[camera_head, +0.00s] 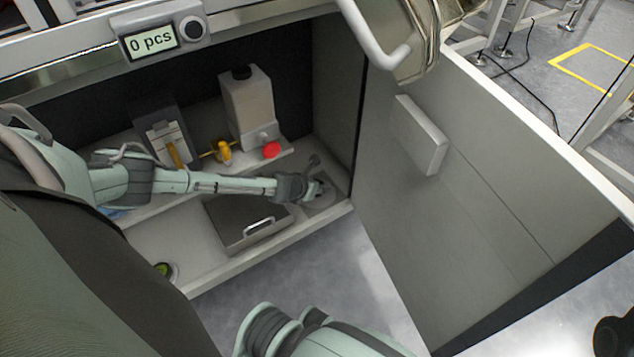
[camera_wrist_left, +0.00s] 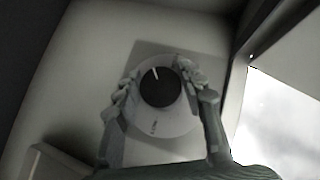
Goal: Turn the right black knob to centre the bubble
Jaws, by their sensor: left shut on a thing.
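The right black knob (camera_wrist_left: 161,90) shows in the left wrist view, with a white line on it pointing up and slightly left. It sits on a pale round dial (camera_wrist_left: 154,126) on a square grey plate. My left gripper (camera_head: 320,190) is at the right end of the cabinet's lower shelf in the head view, shut on the knob with one finger on each side. The gripper mostly hides the knob in the head view. A round green level (camera_head: 164,270) sits at the left of the lower shelf, partly hidden by my body; its bubble is too small to make out.
A grey lidded box (camera_head: 232,238) with a handle lies beside my left gripper. The upper shelf holds a white canister (camera_head: 248,108), a yellow valve (camera_head: 222,151) and a red button (camera_head: 271,151). The open cabinet door (camera_head: 480,190) stands at the right.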

